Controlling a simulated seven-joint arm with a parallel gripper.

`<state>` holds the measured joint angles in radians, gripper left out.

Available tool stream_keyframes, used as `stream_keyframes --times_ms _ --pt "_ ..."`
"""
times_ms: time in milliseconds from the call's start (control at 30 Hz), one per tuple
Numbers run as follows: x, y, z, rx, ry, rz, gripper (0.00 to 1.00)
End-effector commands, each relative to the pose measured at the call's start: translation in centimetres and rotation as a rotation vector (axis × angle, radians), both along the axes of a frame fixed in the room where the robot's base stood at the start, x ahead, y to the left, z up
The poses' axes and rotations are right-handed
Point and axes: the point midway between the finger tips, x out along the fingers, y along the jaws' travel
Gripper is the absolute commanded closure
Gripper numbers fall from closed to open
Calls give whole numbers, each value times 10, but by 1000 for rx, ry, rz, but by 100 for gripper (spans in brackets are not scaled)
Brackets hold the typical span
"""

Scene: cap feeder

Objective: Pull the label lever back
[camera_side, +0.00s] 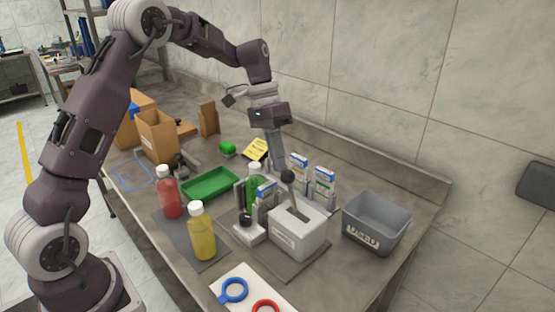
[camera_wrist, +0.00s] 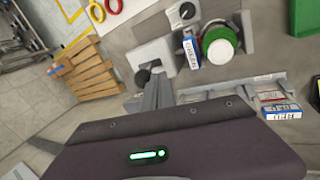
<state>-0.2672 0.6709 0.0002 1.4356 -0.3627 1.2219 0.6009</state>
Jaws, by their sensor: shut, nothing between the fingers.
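The lever has a dark ball knob (camera_side: 288,176) on a stem, standing up from a slot in the light grey lever box (camera_side: 297,240). In the wrist view the dark knob (camera_wrist: 142,77) shows in front of the box (camera_wrist: 152,53). My gripper (camera_side: 277,170) is shut and empty, pointing down close behind the knob. In the wrist view the shut fingers (camera_wrist: 157,92) are right beside the knob; I cannot tell whether they touch it. The lower part of the stem is hidden in the wrist view.
A green bottle (camera_side: 253,190) stands in a grey fixture left of the lever box, with small label cartons (camera_side: 324,183) behind. A grey bin (camera_side: 376,224) is to the right. Red (camera_side: 169,192) and yellow (camera_side: 202,235) bottles and a green tray (camera_side: 210,184) are to the left.

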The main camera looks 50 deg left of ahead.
Motion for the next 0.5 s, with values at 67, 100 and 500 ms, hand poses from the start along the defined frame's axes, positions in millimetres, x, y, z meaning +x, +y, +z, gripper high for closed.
stream_keyframes --times_ms 67,100,500 --pt "0 -4 2 21 -1 -2 100" --pt "0 -6 3 30 -1 -3 100" --pt "0 -24 11 148 -3 -5 100"
